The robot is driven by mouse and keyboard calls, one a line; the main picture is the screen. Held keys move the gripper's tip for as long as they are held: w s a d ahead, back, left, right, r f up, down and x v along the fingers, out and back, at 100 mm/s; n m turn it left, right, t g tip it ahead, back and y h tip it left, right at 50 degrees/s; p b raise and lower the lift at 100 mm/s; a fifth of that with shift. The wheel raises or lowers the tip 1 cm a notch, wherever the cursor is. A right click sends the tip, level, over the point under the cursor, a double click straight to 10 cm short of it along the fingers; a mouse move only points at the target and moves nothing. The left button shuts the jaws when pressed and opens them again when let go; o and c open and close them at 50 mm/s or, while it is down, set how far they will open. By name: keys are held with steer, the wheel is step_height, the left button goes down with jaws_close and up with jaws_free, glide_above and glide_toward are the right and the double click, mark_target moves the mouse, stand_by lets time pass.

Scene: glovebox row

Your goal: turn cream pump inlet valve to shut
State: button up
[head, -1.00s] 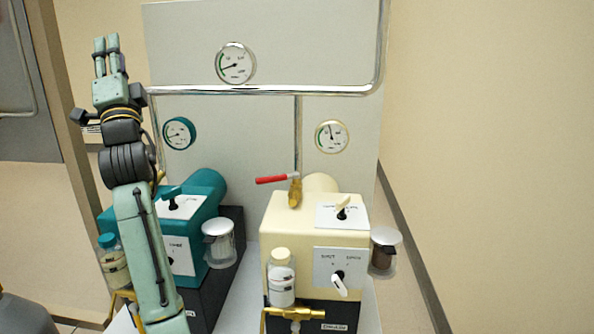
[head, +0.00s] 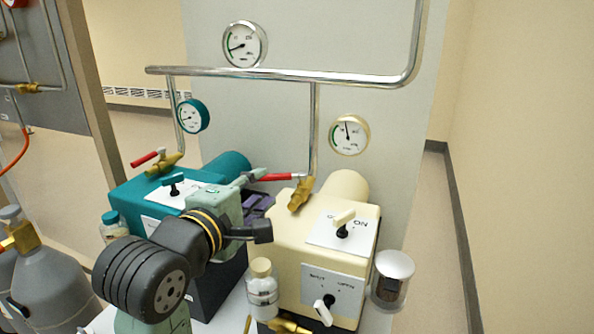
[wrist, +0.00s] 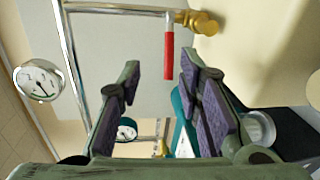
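The cream pump (head: 270,228) has a brass valve (head: 300,194) at its back left, on a vertical pipe. The valve's red lever (head: 272,177) points left, across the pipe. A front panel (head: 316,283) on the cream pump appears marked SHUT and OPEN; its knob (head: 325,310) has a white handle pointing down. Which of the two is the inlet valve, I cannot tell. My gripper (head: 256,190) is open beside the red lever. In the wrist view the lever (wrist: 169,55) hangs beyond and between the open fingertips (wrist: 160,72), with the brass body (wrist: 202,23) above right. Contact is not visible.
A bottle (head: 262,290) and a lidded jar (head: 392,278) flank the cream pump's front. A horizontal pipe (head: 270,73) crosses above. Open floor lies right.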

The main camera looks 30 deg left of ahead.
mark_target(272, 179)
steer(key=shift+s+a+f+g+y, duration=0.25)
steer(key=shift+a+f+g+y, duration=0.1)
steer(key=shift+f, duration=0.1)
steer(key=shift+w+a+f+n, duration=0.1)
steer(key=shift+w+f+n, duration=0.1)
steer(key=shift+n, duration=0.1)
steer(key=p+x, duration=0.2)
steer(key=x, duration=0.8)
steer(key=shift+a, duration=0.15)
jaws_close()
